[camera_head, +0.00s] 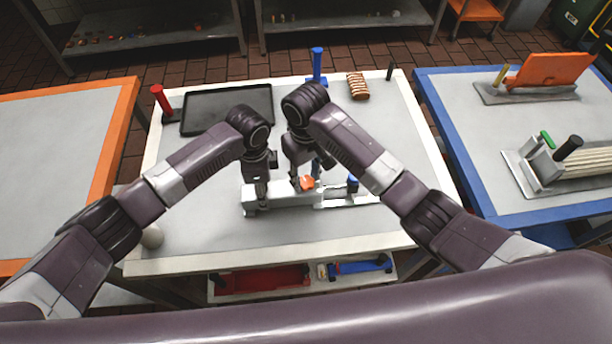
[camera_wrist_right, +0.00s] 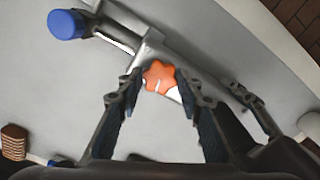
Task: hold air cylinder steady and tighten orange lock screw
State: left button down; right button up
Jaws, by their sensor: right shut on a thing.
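The air cylinder (camera_head: 278,200) is a pale grey unit lying on the middle of the white table, with rods and a blue-capped handle (camera_head: 352,184) at its right. The orange lock screw (camera_head: 308,183) is a lobed knob on it. In the right wrist view the screw (camera_wrist_right: 159,76) sits between the fingertips of my right gripper (camera_wrist_right: 158,80), which is shut on it from both sides. My left gripper (camera_head: 261,190) points down at the left end of the cylinder; its fingertips are too small and dark to tell whether they are closed on it.
A black tray (camera_head: 227,92) lies at the back left, beside a red-handled tool (camera_head: 161,98). A blue-handled post (camera_head: 317,62) and a sliced loaf (camera_head: 357,86) stand at the back. A blue-edged table (camera_head: 478,130) is at the right.

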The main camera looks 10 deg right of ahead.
aim_at(306, 181)
pick_arm(q)
jog(key=shift+a, duration=0.15)
pick_arm(e)
jog(key=shift+d+m, duration=0.1)
jog(key=shift+m, duration=1.4)
jog(key=o, duration=1.2)
jog(key=shift+c, duration=0.2)
jog(key=shift+r, duration=0.1)
notch_tip(306, 181, up, 12)
